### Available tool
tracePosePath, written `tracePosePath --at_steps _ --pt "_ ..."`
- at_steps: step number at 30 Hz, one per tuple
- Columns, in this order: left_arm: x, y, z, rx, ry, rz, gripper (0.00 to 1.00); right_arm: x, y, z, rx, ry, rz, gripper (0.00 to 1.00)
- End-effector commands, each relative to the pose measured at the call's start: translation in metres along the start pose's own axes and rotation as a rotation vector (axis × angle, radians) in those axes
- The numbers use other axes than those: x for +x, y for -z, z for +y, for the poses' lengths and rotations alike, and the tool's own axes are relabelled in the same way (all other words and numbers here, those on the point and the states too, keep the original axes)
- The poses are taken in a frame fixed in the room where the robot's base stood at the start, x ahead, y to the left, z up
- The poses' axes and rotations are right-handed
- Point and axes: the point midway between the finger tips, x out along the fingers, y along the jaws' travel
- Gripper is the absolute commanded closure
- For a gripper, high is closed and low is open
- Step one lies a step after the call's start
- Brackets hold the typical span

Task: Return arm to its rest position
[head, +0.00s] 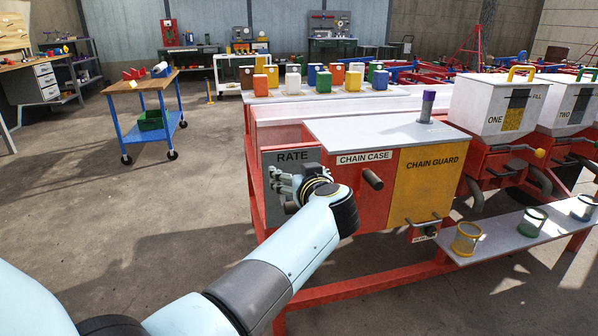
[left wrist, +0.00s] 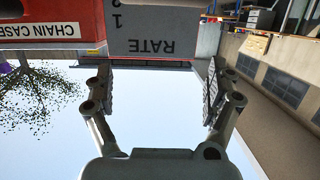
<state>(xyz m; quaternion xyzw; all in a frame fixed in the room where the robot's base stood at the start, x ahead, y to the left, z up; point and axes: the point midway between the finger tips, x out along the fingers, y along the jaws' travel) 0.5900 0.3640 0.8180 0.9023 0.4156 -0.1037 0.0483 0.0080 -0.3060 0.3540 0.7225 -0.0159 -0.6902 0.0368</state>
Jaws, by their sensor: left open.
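My left arm reaches in from the lower left of the head view. My left gripper (head: 285,184) is at the grey RATE panel (head: 277,158) on the left end of the red machine. In the left wrist view the gripper (left wrist: 155,95) is open with nothing between its fingers. The RATE panel also shows upside down beyond the fingertips in that view (left wrist: 150,30). I cannot tell whether the gripper touches the panel. My right gripper is not in view.
Right of the panel are the CHAIN CASE (head: 368,195) with a dark handle and the yellow CHAIN GUARD (head: 425,185). A shelf (head: 500,235) holds several small cups. A blue cart (head: 143,100) stands at the back left. The floor on the left is clear.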

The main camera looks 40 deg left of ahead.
Motion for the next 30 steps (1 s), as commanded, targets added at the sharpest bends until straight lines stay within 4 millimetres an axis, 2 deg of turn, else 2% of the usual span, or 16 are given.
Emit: tracePosePath --at_steps 6,20,22,23,26,29,30 --pt "-0.003 0.012 0.000 0.000 0.001 0.000 0.12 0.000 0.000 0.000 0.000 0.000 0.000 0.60" --pt "-0.003 0.012 0.000 0.001 0.000 0.000 0.12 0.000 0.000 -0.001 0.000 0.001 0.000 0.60" --pt "-0.003 0.007 -0.002 0.008 -0.006 0.010 0.12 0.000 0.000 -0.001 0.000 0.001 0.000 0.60" --pt "-0.002 0.002 -0.003 0.016 -0.011 0.019 0.12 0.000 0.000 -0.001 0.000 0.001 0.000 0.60" --pt "-0.003 -0.030 -0.009 0.062 -0.066 0.072 0.12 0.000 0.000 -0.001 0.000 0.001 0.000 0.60" --pt "-0.014 -0.095 -0.015 0.147 -0.211 0.099 0.12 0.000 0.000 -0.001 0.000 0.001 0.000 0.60" --pt "-0.022 -0.125 -0.019 0.184 -0.283 0.086 0.12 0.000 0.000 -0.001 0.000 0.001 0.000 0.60"
